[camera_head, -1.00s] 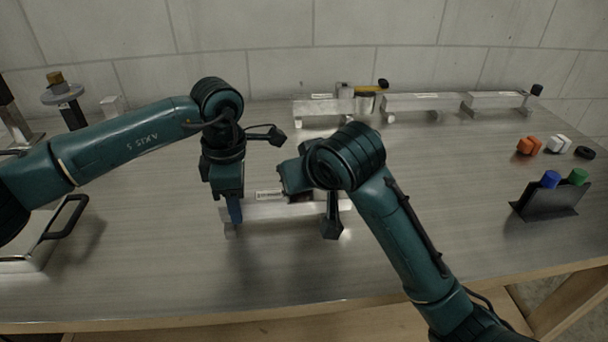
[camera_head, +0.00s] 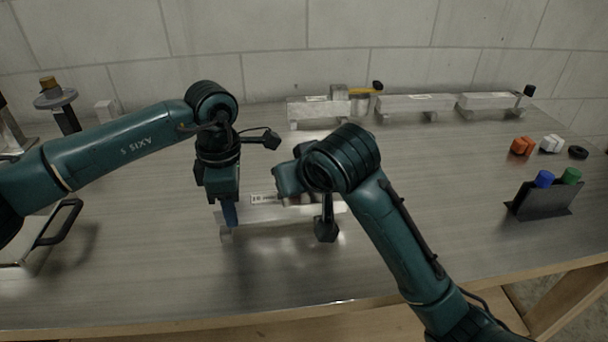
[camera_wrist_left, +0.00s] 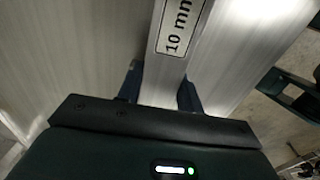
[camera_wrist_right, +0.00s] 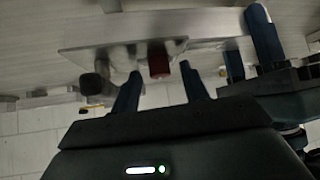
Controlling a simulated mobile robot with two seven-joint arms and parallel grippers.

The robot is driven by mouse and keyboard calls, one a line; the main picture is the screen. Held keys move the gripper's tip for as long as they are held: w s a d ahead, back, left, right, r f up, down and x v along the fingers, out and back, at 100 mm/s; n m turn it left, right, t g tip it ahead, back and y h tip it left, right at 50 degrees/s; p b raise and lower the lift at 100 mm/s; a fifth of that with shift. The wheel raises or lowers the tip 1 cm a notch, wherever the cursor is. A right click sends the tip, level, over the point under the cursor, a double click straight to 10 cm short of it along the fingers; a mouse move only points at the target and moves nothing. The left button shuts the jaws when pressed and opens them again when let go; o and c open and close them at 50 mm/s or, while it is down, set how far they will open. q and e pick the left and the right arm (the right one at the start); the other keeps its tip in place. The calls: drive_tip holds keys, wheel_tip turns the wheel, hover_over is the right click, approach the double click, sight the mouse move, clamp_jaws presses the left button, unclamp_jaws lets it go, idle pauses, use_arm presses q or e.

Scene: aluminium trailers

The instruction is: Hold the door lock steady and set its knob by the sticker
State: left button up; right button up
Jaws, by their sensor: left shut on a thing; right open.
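The door lock is a silver metal bar (camera_head: 272,214) lying along the table in front of me. A white sticker (camera_head: 263,199) on it reads "10 mm" in the left wrist view (camera_wrist_left: 175,27). My left gripper (camera_head: 230,214) points down and is shut on the bar's left end. My right gripper (camera_wrist_right: 160,88) is open by the bar's right part. A red round part (camera_wrist_right: 158,62), which looks like the knob, shows ahead between its fingers. I cannot tell whether they touch it. In the head view my right wrist mostly hides this part.
Silver rail pieces (camera_head: 416,103) stand along the back. A dark holder (camera_head: 538,203) with blue and green caps stands at right, with orange (camera_head: 521,146), white (camera_head: 551,144) and black (camera_head: 578,153) pieces behind it. A black-handled metal object (camera_head: 62,222) lies at left. The table front is clear.

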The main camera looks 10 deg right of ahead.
drive_tip(key=v, duration=1.1)
drive_tip(key=shift+s+r, duration=0.25)
drive_tip(key=shift+s, duration=0.05)
drive_tip(key=shift+d, duration=0.1)
use_arm(q)
drive_tip(key=o, duration=1.3)
drive_tip(key=shift+r, duration=0.1)
